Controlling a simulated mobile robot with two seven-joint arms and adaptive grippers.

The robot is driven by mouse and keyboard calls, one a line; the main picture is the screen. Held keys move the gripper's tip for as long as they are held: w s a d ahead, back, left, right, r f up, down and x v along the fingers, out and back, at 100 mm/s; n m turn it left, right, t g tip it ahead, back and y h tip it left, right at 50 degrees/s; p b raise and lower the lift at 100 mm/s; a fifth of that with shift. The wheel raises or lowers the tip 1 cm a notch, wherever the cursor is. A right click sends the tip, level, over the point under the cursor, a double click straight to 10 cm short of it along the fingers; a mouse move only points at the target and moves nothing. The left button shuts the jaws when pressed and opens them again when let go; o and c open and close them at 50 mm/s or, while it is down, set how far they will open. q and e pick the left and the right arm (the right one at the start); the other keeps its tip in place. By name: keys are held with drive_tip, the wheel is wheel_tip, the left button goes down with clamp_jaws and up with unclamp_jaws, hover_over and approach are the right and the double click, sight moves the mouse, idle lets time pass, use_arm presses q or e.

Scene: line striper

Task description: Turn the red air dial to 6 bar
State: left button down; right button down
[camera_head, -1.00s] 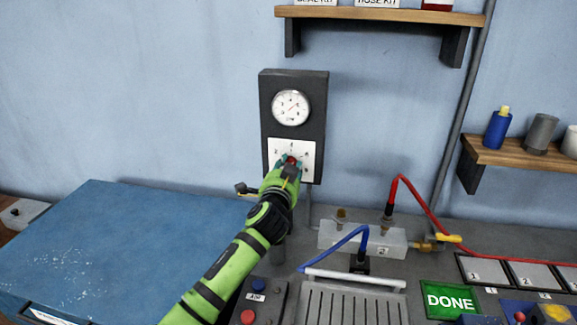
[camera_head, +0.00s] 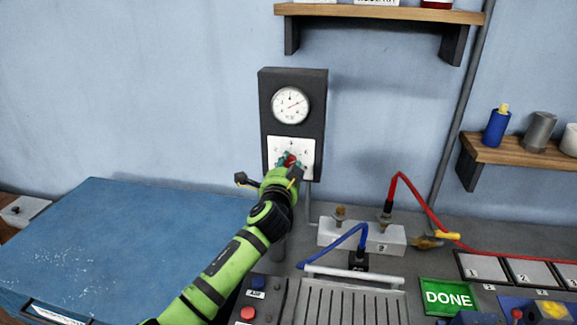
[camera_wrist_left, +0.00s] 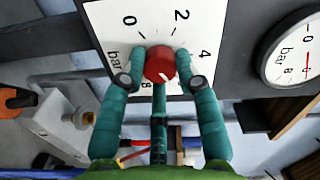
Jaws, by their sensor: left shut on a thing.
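The red air dial (camera_wrist_left: 160,64) sits on a white scale plate (camera_head: 302,149) with numbers and "bar". The plate is on a dark wall panel (camera_head: 317,118) below a round gauge (camera_head: 291,105). My left gripper (camera_head: 290,160) reaches up to the dial. In the left wrist view its two teal fingers (camera_wrist_left: 164,72) are shut on the dial, one on each side. Numbers 0, 2, 4 and 8 can be read there; the 6 side is hidden by a finger. The dial's exact setting cannot be told. The gauge needle points to the right and slightly up. My right gripper is not in view.
A blue-topped cabinet (camera_head: 110,240) is at the left. A grey metal block (camera_head: 340,237) with red and blue hoses stands on the bench right of my arm. A green DONE sign (camera_head: 447,297) is at the front right. Shelves are above and at the right.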

use_arm(q)
drive_tip(key=c, duration=0.9)
unclamp_jaws()
drive_tip(key=shift+a+f, duration=0.1)
drive_tip(key=shift+f, duration=0.1)
drive_tip(key=shift+r, duration=0.1)
drive_tip(key=shift+s, duration=0.1)
drive_tip(key=shift+s, duration=0.25)
drive_tip(key=s+a, duration=0.2)
drive_tip(key=s, duration=0.9)
drive_tip(key=shift+r, duration=0.25)
